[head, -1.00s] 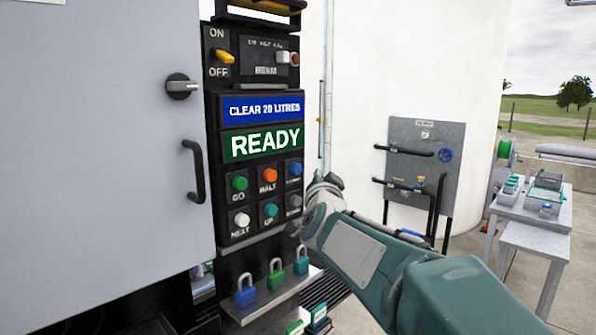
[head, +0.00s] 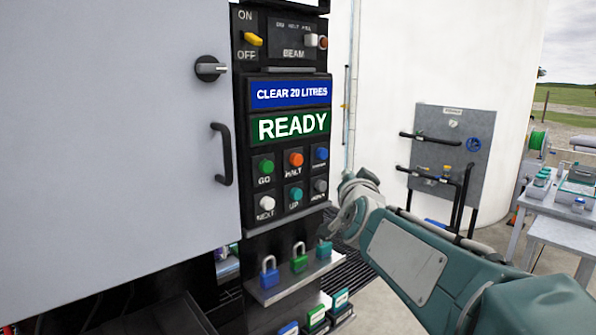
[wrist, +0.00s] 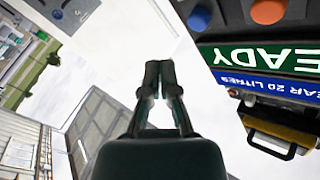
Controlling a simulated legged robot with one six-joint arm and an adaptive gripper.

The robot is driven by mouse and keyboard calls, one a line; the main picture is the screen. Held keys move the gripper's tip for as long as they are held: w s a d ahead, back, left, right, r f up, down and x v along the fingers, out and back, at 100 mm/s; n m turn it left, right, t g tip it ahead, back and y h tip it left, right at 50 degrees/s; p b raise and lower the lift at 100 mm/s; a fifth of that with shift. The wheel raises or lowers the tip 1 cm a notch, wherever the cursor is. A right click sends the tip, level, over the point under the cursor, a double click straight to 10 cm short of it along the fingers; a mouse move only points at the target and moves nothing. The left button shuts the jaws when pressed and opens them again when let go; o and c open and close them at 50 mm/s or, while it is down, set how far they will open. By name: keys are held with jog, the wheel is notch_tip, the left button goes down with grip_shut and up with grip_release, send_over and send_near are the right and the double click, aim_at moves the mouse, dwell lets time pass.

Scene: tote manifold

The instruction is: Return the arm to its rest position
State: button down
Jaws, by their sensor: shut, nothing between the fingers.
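My arm reaches from the lower right of the head view toward the control panel (head: 287,190). The wrist end of my arm is in front of the white tank, just right of the panel's lower buttons. In the wrist view my gripper (wrist: 160,72) is shut, its fingertips together and nothing between them. The panel shows upside down at the right of the wrist view, apart from the fingers. The head view does not show the fingers clearly.
A grey cabinet door (head: 115,130) fills the left. A grey valve board (head: 450,150) stands before the white tank (head: 400,60). A table (head: 560,205) with small items is at the far right.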

jog(key=s+f+n+g, duration=0.2)
jog(key=s+f+g, duration=0.2)
jog(key=s+f, duration=0.3)
jog(key=s+f+n+g+y, duration=0.1)
jog(key=s+f+n+g, duration=0.2)
jog(key=s+f, duration=0.5)
jog(key=s+f+n+g, duration=0.2)
jog(key=s+f+g, duration=0.3)
jog(key=s, duration=1.2)
notch_tip(320, 180, down, 3)
jog(key=shift+s+f+g+y, duration=0.15)
jog(key=shift+g+y, duration=0.15)
jog(key=shift+g, duration=0.1)
